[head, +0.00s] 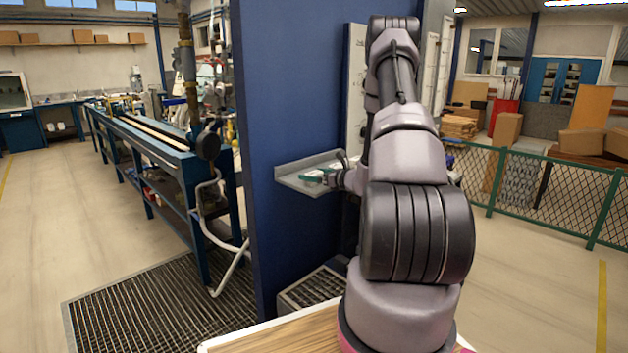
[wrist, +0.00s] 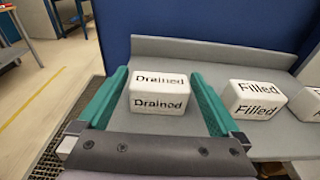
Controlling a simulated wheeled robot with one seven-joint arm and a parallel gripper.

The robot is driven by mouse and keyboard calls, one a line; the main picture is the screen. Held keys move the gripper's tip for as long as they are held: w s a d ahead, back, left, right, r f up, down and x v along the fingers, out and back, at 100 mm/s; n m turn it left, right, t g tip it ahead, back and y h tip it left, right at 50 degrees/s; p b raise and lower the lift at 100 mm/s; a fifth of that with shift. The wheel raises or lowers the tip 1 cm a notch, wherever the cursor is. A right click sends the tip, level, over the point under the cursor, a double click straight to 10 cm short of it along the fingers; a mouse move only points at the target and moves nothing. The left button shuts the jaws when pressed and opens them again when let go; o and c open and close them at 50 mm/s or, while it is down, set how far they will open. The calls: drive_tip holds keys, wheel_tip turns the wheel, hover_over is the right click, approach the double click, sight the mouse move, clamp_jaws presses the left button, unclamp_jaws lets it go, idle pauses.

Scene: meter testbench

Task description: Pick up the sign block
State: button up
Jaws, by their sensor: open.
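In the wrist view, a white sign block marked "Drained" (wrist: 159,92) sits on a grey shelf (wrist: 215,47). My gripper (wrist: 160,88) is open, with one green finger on each side of this block; I cannot tell whether either finger touches it. A second white block marked "Filled" (wrist: 257,101) stands to the right, outside the fingers. Part of a third white block (wrist: 309,104) shows at the right edge. In the head view, the shelf (head: 292,180) juts from a blue panel, and my gripper (head: 312,179) is over it, small and partly hidden by my arm.
The tall blue panel (head: 290,90) stands behind the shelf, which has a raised back lip. The "Filled" block is close to my right finger. A long blue workbench (head: 150,140) stands at the left, and a green fence (head: 540,185) at the right.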

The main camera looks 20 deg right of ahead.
drive_tip(key=shift+w, duration=0.2)
drive_tip(key=c, duration=1.2)
